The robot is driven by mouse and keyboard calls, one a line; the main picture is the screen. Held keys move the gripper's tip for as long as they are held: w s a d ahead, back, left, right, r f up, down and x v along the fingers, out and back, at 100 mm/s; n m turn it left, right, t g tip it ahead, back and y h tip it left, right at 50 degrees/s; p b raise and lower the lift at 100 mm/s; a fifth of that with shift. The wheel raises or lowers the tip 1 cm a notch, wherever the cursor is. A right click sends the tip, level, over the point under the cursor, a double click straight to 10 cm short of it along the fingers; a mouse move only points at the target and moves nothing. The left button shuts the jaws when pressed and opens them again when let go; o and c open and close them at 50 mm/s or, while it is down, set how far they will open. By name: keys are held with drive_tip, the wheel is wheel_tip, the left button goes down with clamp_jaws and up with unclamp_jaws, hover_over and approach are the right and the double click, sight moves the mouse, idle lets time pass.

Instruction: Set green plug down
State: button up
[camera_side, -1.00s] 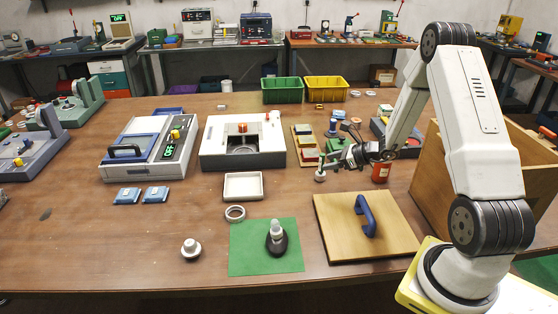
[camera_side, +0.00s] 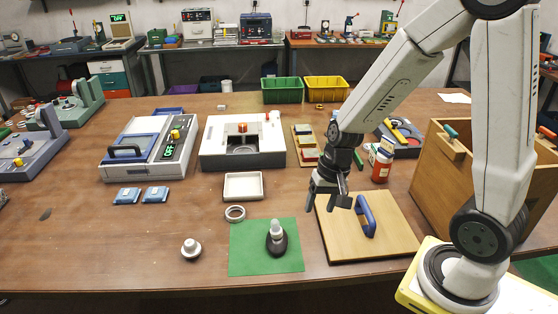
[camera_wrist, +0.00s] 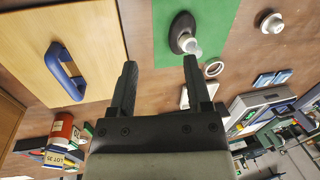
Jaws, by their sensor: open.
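My gripper (camera_side: 328,203) is open and hangs above the left edge of the wooden board with the blue handle. In the wrist view its two fingers (camera_wrist: 160,64) stand wide apart with nothing between them. I cannot make out a green plug for certain in either view. A small green piece (camera_wrist: 88,129) shows beside the red jar in the wrist view, but I cannot tell what it is. My arm covers much of the area behind the board in the side view.
The wooden board (camera_side: 395,240) carries a blue handle (camera_side: 365,216). To its left lies a green mat (camera_side: 248,258) with a dark-based fitting (camera_side: 277,240). A ring (camera_side: 235,213), a pale tray (camera_side: 243,186) and a red jar (camera_side: 381,170) stand nearby. Bare table lies at front left.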

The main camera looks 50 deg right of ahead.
drive_tip(key=a+n, duration=0.1)
drive_tip(key=n, duration=0.1)
drive_tip(key=s+r+n+h, duration=0.1)
drive_tip(key=n, duration=0.2)
drive_tip(key=s+a+r+n+t+h, duration=0.1)
drive_tip(key=n, duration=0.1)
drive_tip(key=shift+a+r, duration=0.2)
drive_tip(key=shift+a, duration=0.15)
idle(0.8)
